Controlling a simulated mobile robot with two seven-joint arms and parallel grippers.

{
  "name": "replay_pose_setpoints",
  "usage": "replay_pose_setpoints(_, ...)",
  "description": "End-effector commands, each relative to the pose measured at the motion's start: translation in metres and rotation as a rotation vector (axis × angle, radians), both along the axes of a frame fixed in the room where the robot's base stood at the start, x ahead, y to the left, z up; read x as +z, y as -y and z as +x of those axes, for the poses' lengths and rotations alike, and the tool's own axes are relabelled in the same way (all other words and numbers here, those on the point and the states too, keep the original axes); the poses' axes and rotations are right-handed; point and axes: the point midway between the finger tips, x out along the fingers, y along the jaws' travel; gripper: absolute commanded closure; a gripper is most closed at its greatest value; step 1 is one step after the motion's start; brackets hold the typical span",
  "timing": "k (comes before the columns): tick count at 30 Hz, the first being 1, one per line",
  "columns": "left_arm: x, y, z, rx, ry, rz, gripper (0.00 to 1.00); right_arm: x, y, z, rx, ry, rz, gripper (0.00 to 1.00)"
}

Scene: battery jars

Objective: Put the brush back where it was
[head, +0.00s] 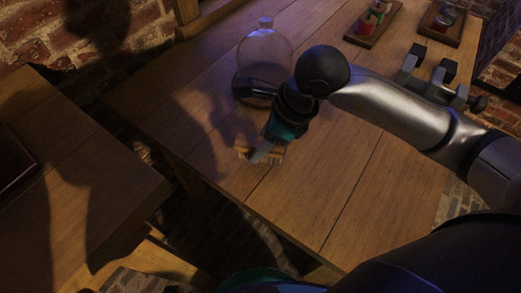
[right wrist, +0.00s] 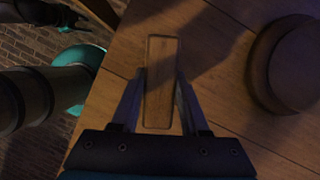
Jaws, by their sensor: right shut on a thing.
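The brush (head: 243,153) is a small wooden block with pale bristles, near the front left edge of the wooden table (head: 330,180). My right gripper (head: 262,154) is shut on the brush, coming down on it from above. In the right wrist view the brush's flat wooden back (right wrist: 160,75) lies between the two fingers (right wrist: 160,100). I cannot tell whether the bristles touch the table or hang just above it.
A clear glass dome (head: 264,48) on a dark round base stands behind the gripper; a round base shows in the right wrist view (right wrist: 300,65). Trays of small jars (head: 372,22) (head: 443,22) and a grey fixture (head: 412,62) are at the back right. The front middle is clear.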

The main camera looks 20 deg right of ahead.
Motion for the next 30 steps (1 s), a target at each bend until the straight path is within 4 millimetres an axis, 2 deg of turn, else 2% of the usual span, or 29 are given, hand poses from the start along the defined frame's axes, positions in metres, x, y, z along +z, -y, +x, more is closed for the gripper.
replay_pose_setpoints(1,0.0,0.003,0.004,0.0,0.002,-0.004,0.5,-0.009,0.0,-0.001,-0.001,-0.003,0.0,1.0)
replay_pose_setpoints(6,0.007,0.008,0.01,0.001,0.002,-0.008,0.5,-0.023,0.0,0.0,0.0,-0.002,0.0,1.0)
replay_pose_setpoints(20,0.01,0.011,0.014,0.001,0.0,-0.01,0.5,-0.027,0.0,0.0,0.0,-0.001,0.0,1.0)
replay_pose_setpoints(21,0.011,0.012,0.015,0.001,0.002,-0.011,0.5,-0.028,0.0,0.0,0.0,-0.001,0.0,0.54)
replay_pose_setpoints(28,0.012,0.012,0.016,0.001,0.004,-0.011,0.5,-0.027,0.0,0.0,-0.001,-0.002,0.0,0.29)
replay_pose_setpoints(30,0.012,0.012,0.016,0.001,0.004,-0.011,0.5,-0.027,0.0,0.0,-0.001,-0.002,0.0,0.26)
